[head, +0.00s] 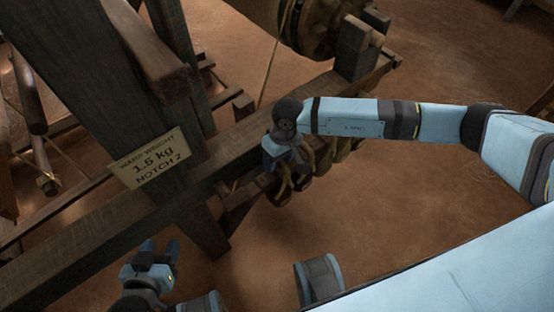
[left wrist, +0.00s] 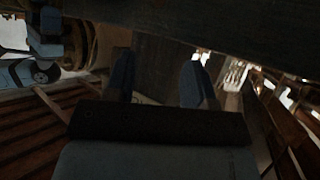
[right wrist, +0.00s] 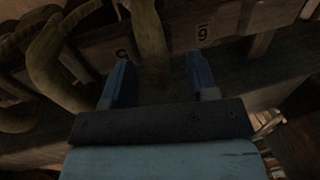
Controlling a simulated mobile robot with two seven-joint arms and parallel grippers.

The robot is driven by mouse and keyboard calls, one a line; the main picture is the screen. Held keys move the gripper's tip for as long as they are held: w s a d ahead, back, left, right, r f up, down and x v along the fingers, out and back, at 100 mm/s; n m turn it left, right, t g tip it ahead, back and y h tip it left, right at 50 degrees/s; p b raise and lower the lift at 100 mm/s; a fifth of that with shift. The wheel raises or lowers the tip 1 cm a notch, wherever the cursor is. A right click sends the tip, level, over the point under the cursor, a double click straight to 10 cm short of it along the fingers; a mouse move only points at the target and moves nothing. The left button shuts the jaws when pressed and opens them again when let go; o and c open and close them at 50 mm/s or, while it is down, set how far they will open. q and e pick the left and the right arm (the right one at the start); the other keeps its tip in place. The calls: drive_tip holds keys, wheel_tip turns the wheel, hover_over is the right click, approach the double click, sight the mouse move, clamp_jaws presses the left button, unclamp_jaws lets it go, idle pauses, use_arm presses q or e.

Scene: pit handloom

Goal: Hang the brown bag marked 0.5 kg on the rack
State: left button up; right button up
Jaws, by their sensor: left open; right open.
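Several brown bags or straps (head: 322,160) hang in a row along the wooden beam in the head view, partly hidden behind my right arm. No 0.5 kg mark is readable on any of them. My right gripper (head: 283,158) is open beside the left end of this row. In the right wrist view a brown curved piece (right wrist: 149,45) passes between the open fingers (right wrist: 160,78); I cannot tell whether they touch it. More brown loops (right wrist: 50,65) are at the left. A numbered wooden board (right wrist: 182,28) lies behind. My left gripper (head: 160,250) is open and empty at the lower left.
A card (head: 150,158) on the loom frame reads "WARP WEIGHT 1.5 kg NOTCH 2". A dark post (head: 110,100) and a long beam (head: 80,240) stand close to my left gripper. A wooden roller (head: 310,25) is at the back. The brown floor (head: 420,205) at right is clear.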

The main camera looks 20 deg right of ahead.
use_arm(q)
drive_tip(key=shift+a+p, duration=0.15)
drive_tip(key=shift+p, duration=0.35)
use_arm(e)
wheel_tip(320, 180, up, 13)
drive_tip(key=d, duration=0.2)
drive_tip(key=shift+w+d+f, duration=0.2)
drive_tip(key=shift+w, duration=0.25)
drive_tip(key=shift+a, duration=0.1)
